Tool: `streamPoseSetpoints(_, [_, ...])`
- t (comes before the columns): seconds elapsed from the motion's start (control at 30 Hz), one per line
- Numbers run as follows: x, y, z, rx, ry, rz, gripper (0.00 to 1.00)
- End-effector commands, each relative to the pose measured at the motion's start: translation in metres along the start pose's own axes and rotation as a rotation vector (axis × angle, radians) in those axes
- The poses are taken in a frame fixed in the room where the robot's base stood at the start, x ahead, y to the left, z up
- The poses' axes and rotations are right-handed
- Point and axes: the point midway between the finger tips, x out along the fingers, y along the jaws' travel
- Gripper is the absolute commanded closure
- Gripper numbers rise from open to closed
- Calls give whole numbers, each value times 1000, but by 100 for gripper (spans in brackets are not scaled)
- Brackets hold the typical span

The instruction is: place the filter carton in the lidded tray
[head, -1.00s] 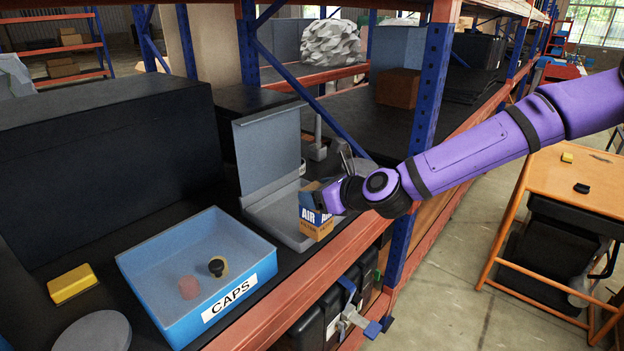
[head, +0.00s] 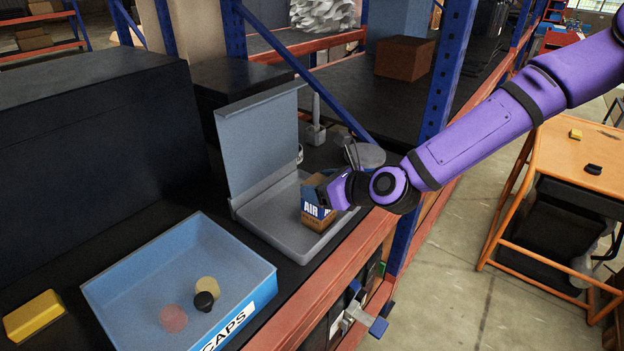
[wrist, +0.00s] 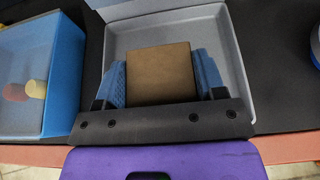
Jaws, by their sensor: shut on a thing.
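In the wrist view the carton's brown face (wrist: 160,72) lies between the two blue finger pads. The lidded tray (head: 268,222) is grey, with its lid (head: 258,135) standing open at the back left. The carton is upright, over the tray floor inside its rim. I cannot tell whether its bottom touches the floor.
A blue bin (head: 130,290) labelled CAPS, holding several round caps, stands front left of the tray. A yellow block (head: 34,317) lies further left. A blue upright post (head: 440,100) and a round grey object (head: 366,156) are behind my gripper. The orange shelf edge (head: 335,275) runs along the front.

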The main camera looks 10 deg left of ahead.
Motion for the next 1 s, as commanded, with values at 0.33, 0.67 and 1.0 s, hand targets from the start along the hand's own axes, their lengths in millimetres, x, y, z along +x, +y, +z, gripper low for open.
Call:
streamPoseSetpoints(0.33, [-2,0,-5,0,-1,-2,81])
streamPoseSetpoints(0.67, [-1,0,-7,0,-1,-1,11])
streamPoseSetpoints(1.0, [-9,0,-5,1,0,-2,11])
